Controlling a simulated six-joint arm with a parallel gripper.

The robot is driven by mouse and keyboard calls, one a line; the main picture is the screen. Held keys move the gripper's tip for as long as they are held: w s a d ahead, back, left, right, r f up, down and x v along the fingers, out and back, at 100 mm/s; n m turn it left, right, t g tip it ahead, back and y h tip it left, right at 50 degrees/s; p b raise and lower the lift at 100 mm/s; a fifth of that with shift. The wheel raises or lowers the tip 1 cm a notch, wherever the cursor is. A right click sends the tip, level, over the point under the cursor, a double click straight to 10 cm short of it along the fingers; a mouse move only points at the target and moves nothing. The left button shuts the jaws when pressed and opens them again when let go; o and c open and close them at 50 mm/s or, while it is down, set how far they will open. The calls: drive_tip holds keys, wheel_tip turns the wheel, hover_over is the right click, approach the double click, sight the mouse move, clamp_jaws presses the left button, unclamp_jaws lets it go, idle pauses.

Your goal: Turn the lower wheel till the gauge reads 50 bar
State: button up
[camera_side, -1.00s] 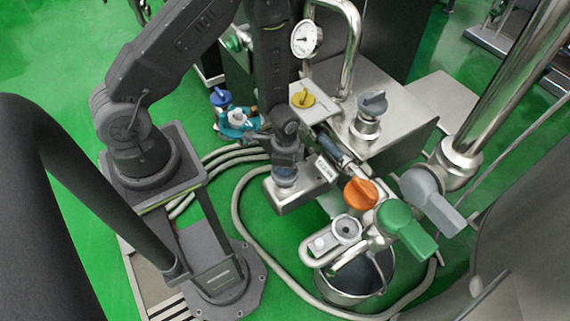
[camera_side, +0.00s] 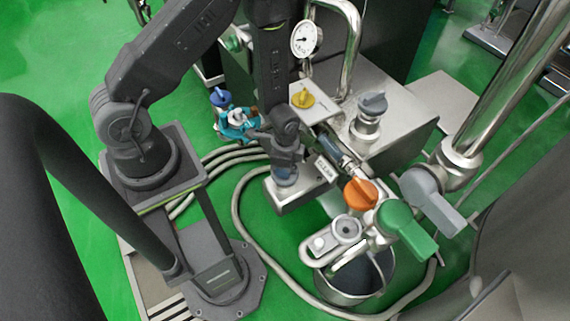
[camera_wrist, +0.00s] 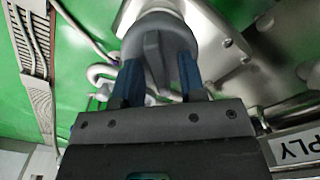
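A grey wheel (camera_wrist: 158,38) with a raised grip shows at the top of the wrist view. My gripper (camera_wrist: 160,75) has its two blue fingers on either side of this wheel's grip. I cannot tell whether they press on it. In the side view my gripper (camera_side: 286,170) is low over a steel block, and its fingers and the wheel are largely hidden. The round white gauge (camera_side: 305,38) stands at the upper middle with a dark needle. Its numbers are too small to read.
A yellow knob (camera_side: 303,96) and a grey knob (camera_side: 372,104) stand behind my gripper. An orange knob (camera_side: 360,193), a green handle (camera_side: 406,228) and a grey handle (camera_side: 432,200) are to the right. A steel bucket (camera_side: 352,290) stands below, beside a hose.

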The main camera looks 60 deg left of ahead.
wheel_tip(320, 180, up, 14)
idle(0.8)
drive_tip(key=shift+f, duration=0.1)
idle(3.0)
